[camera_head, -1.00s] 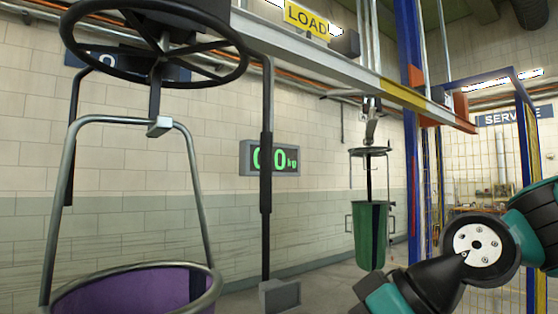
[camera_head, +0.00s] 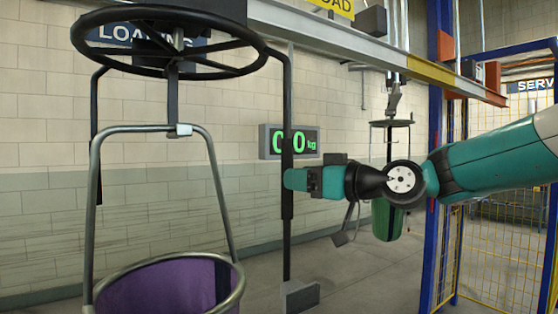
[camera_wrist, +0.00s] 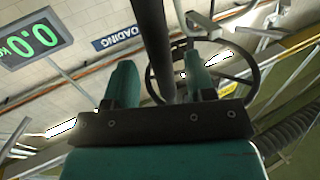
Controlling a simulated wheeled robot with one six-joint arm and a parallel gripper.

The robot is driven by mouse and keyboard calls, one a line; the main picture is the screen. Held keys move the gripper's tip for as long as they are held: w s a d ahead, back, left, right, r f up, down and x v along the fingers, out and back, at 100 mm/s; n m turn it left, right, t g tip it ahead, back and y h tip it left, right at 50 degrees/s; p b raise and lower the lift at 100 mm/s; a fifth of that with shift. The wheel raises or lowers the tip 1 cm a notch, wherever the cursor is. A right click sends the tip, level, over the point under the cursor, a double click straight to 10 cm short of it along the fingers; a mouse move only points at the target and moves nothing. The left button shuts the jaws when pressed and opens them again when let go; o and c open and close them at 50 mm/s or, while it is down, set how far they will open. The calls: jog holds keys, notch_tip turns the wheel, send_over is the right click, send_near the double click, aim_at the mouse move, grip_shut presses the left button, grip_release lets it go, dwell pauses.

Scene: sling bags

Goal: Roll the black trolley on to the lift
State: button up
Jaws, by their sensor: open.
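The black trolley hangs at the left in the head view, with a large black ring (camera_head: 93,55) and black side bars (camera_head: 288,110). A purple bucket (camera_head: 165,285) with a grey metal handle hangs below it. My gripper (camera_head: 290,179) is at the right-hand black bar, at about mid-height. In the wrist view the bar (camera_wrist: 150,25) passes between the two teal fingers of my open gripper (camera_wrist: 161,68). I cannot tell whether either finger touches it. The blue frame (camera_head: 437,130) and the yellow rail section (camera_head: 430,72) stand to the right; which part is the lift is unclear.
A grey overhead rail (camera_head: 330,38) runs rightward to the yellow section. A green bin (camera_head: 384,222) hangs on another hanger behind my arm. A display (camera_head: 306,143) reads 0.0 kg on the wall. Yellow mesh fencing (camera_head: 495,240) stands at the right. Floor between is clear.

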jog(key=p+x, duration=0.2)
jog(key=x, duration=0.3)
jog(key=shift+w+a, duration=0.1)
jog(key=shift+w, duration=0.05)
grip_shut()
